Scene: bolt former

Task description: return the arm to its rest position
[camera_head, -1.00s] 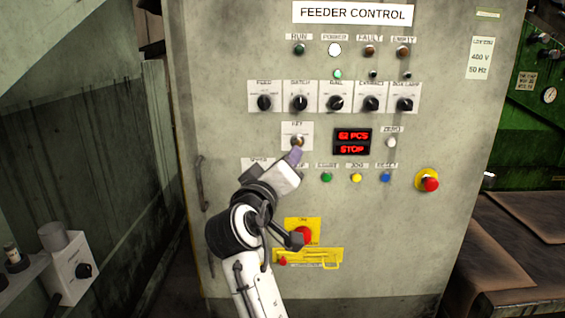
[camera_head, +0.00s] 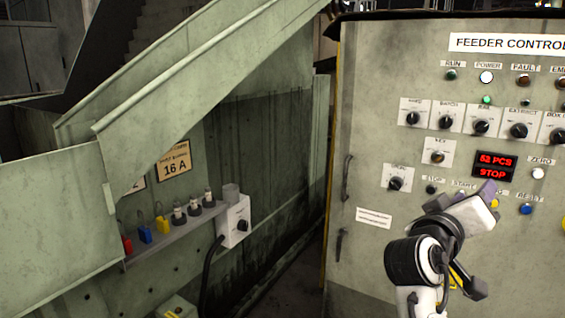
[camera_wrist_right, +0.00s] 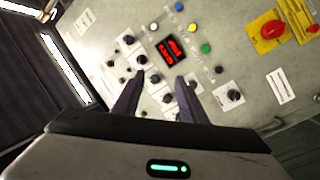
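My right arm is raised in front of the grey feeder control cabinet (camera_head: 390,80). In the head view my right gripper (camera_head: 488,192) overlaps the lower button row, just below the red display (camera_head: 493,166), whose lower line reads STOP. In the right wrist view my right gripper (camera_wrist_right: 156,88) has its two dark purple fingers apart with nothing between them. The panel lies beyond the fingertips, with the key switch (camera_head: 438,157) and selector knobs in sight. My left gripper is in neither view.
A red emergency button on yellow (camera_wrist_right: 273,31) shows in the wrist view.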

